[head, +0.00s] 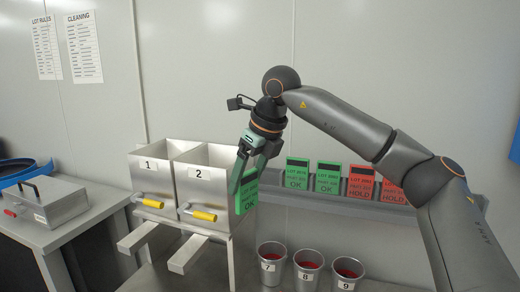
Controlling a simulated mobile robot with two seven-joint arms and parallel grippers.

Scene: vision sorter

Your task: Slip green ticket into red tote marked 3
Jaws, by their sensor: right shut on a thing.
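My right gripper (243,178) is shut on a green ticket (248,195), whose lower part shows the word OK. It holds the ticket upright just right of the metal bin marked 2 (208,190), at the height of its front. The fingers hide part of the ticket. Two more green tickets, one on the left (296,172) and one beside it (328,177), stand on a grey rack behind, right of the gripper. I see no red tote marked 3. My left gripper is not in view.
A metal bin marked 1 (150,176) adjoins bin 2; both have yellow-handled levers. Red HOLD tickets (361,183) are on the rack (335,199). A metal case (45,202) sits left.

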